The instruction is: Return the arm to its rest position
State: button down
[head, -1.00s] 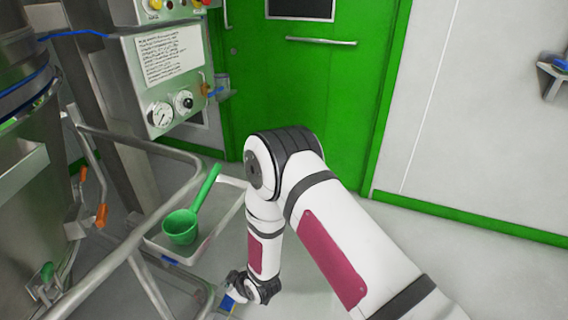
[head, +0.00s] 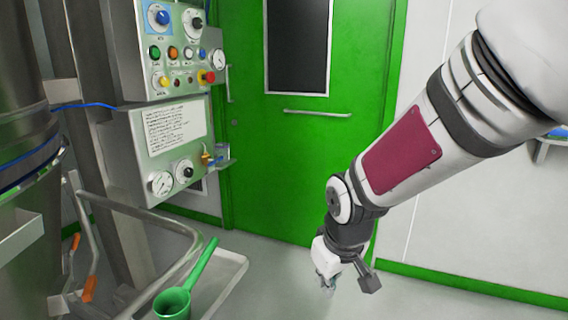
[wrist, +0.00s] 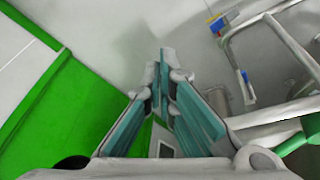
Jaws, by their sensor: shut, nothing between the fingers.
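My arm (head: 400,155) reaches in from the upper right of the head view and angles down to the left. My gripper (head: 328,284) hangs at its end, pointing down over open floor, right of the tray and in front of the green door. In the wrist view my gripper (wrist: 168,62) shows its teal-padded fingers converging, with nothing held between them. It touches nothing that I can see.
A tray (head: 232,270) holds a green scoop (head: 174,301) at the lower left, beside metal rails (head: 150,222). A control panel (head: 178,50) with knobs and gauges stands behind them. A green door (head: 285,150) is at the back. The floor on the right is clear.

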jog(key=s+d+r+m+g, duration=0.1)
jog(key=s+d+r+m, duration=0.15)
jog(key=s, duration=0.75)
jog(key=s+d+r+m+g, duration=0.15)
jog(key=s+d+r, duration=0.25)
jog(key=s, duration=0.6)
jog(key=s+d+r+m+g, duration=0.1)
jog(key=s+d+r+m, duration=0.2)
jog(key=s, duration=0.6)
notch_tip(320, 180, up, 30)
jog(key=d+n+t+p, duration=0.1)
jog(key=t+p, duration=0.3)
jog(key=p, duration=2.4)
jog(key=shift+s+d+h, duration=0.15)
jog(key=shift+s+h, duration=0.1)
jog(key=shift+h, duration=0.05)
